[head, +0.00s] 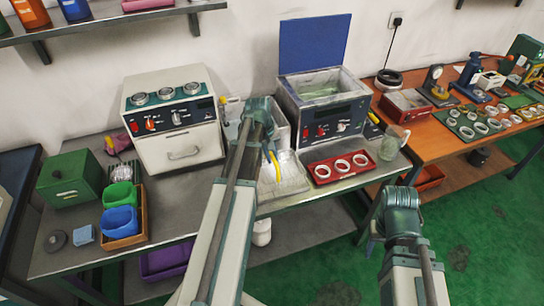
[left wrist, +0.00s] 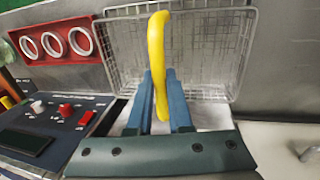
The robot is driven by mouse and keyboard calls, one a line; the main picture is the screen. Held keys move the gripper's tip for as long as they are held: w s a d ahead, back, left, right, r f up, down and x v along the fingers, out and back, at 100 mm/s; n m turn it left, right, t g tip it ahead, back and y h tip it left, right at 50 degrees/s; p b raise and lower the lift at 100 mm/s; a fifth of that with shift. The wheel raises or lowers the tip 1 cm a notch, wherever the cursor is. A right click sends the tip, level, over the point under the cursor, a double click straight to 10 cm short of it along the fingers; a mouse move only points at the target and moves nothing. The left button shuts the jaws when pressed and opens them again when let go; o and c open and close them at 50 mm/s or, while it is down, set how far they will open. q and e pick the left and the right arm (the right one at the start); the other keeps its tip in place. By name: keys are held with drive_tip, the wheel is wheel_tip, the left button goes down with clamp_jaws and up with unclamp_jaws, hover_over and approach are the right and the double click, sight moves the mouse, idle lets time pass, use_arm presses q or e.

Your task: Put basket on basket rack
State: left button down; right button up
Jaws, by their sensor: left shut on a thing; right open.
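My left gripper (head: 270,152) is shut on the yellow handle (head: 271,167) of the wire basket (head: 290,177). The left wrist view shows the yellow handle (left wrist: 158,55) between the blue fingers and the basket's wire mesh (left wrist: 215,50) beyond; I see no rings in it. The basket is over the steel bench's front part, between the oven-like unit and the red ring tray. I cannot tell whether it touches anything below. No separate basket rack can be made out; the arm and basket cover that area. My right gripper (head: 402,198) is open, in front of the bench.
The washer (head: 335,120) stands behind with its blue lid (head: 314,44) raised. A red tray (head: 322,178) with three rings is right of the basket, with a glass jar (head: 391,147) beyond. The oven-like unit (head: 180,148) is at left.

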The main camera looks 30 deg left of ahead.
use_arm(q)
drive_tip(key=shift+f, duration=0.2)
idle(0.3)
drive_tip(key=c, duration=0.8)
unclamp_jaws()
drive_tip(key=shift+o, duration=0.2)
drive_tip(key=shift+r, duration=0.15)
wheel_tip(320, 180, up, 11)
drive_tip(key=p, duration=1)
drive_tip(key=shift+p, duration=0.3)
